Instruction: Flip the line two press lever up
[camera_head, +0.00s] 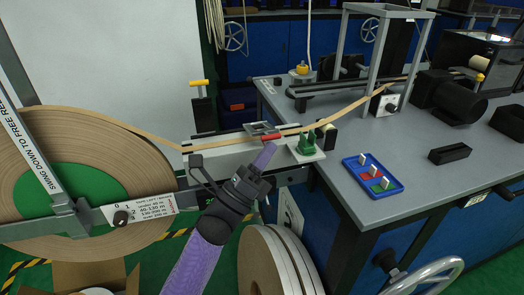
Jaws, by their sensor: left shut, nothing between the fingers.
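A lever with a red handle (270,137) lies about level beside the tape path, at the left edge of the grey table. My left gripper (267,152) comes up from the bottom, shut and empty. Its tip is just below the red handle; I cannot tell whether they touch. A tan paper tape (347,108) runs past the red handle to the machine on the table. A green block (307,144) sits on a white plate right of the handle. No line-two label is readable. My right gripper is not in view.
A large tape reel (130,145) fills the left side, with a labelled grey arm (85,222) across it. A yellow-handled post (198,84) stands behind the tape. A blue tray (392,188) and black block (449,154) lie on the table (400,145). More reels (262,262) stand below.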

